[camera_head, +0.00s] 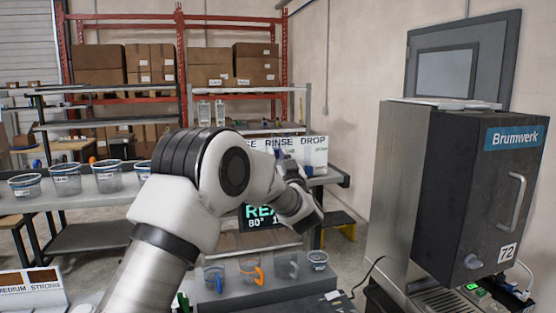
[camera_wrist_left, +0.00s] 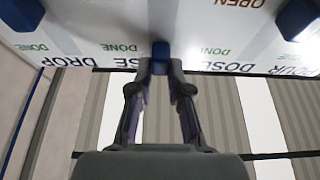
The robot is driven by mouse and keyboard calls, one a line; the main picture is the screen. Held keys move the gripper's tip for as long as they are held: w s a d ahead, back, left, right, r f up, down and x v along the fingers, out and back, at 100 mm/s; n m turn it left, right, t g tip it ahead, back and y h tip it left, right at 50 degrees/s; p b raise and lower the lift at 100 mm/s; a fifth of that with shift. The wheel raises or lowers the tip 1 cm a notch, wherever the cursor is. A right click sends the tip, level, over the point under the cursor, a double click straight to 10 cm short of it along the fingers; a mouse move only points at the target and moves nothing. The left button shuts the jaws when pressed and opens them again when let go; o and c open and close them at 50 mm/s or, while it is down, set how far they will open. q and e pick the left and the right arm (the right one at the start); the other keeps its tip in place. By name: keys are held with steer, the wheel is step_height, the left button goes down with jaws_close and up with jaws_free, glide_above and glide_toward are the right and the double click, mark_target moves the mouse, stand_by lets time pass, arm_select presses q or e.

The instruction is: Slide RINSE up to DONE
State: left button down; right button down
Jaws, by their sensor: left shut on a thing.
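The white board (camera_head: 306,150) with the words RINSE and DROP along its top stands behind my left arm in the head view. Other blue tabs (camera_wrist_left: 298,18) sit nearer the OPEN row. In the head view my left gripper (camera_head: 286,162) is at the board, largely covered by its own wrist. My right gripper is not in view.
A dark Brumwerk machine (camera_head: 465,200) stands at the right. Clear cups (camera_head: 66,180) line a shelf at the left. More cups (camera_head: 250,270) stand on a low grey tray in front, below my arm. A lit display (camera_head: 262,216) shows partly behind my wrist.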

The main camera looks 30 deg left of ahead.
arm_select(q)
steer(key=c, duration=1.2)
jaws_free()
steer(key=shift+r, duration=0.2)
steer(key=shift+c, duration=0.2)
steer(key=shift+o, duration=0.8)
steer(key=shift+w+a+f, duration=0.1)
steer(key=shift+a, duration=0.05)
steer(key=v, duration=1.1)
steer(key=shift+f, duration=0.4)
